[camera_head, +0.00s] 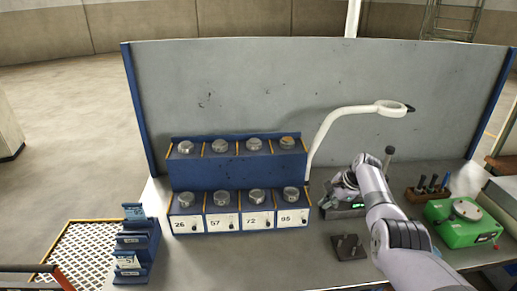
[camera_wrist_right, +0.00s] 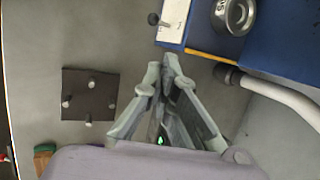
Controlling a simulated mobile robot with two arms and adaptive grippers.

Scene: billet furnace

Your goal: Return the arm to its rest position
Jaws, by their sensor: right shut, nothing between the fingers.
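My right arm reaches in from the lower right in the head view. Its gripper (camera_head: 343,186) is over a dark grey device (camera_head: 345,212) with a small green display, right of the blue rack. In the right wrist view the gripper's fingers (camera_wrist_right: 170,72) come together at their tips with nothing between them. The gripper and forearm hide part of the device. I cannot tell whether the fingers touch it. My left gripper is not in view.
The blue rack (camera_head: 238,170) holds metal pieces in two rows. A white lamp (camera_head: 340,117) arches behind the gripper. A dark pegged plate (camera_head: 348,248) lies near the forearm. A green device (camera_head: 462,226) and a tool block (camera_head: 428,194) stand right of the arm.

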